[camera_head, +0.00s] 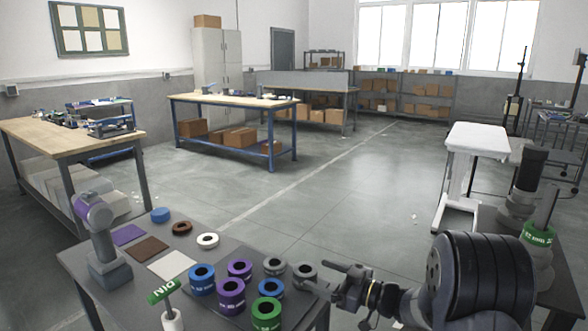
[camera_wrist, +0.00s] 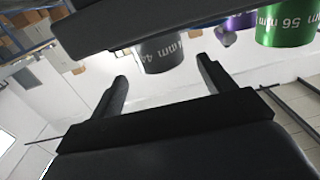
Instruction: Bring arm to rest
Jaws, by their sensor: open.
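My gripper (camera_head: 328,277) is at the right edge of the dark table (camera_head: 215,240) in the head view, its fingers pointing left. It is open, with nothing seen between the fingers. A grey ring-shaped cylinder (camera_head: 305,272) stands just left of the fingertips; I cannot tell if they touch. In the wrist view my two fingers (camera_wrist: 163,82) are spread apart. A dark grey cylinder (camera_wrist: 162,52) with white lettering shows beyond them, with a green one (camera_wrist: 286,25) and part of a purple one (camera_wrist: 240,20) to the right.
Blue (camera_head: 202,279), purple (camera_head: 231,296) and green (camera_head: 266,314) cylinders crowd the table's right half. Flat coloured squares and low discs lie on its left. A small grey arm-like device (camera_head: 100,235) stands at the left end. Open floor (camera_head: 330,180) lies beyond.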

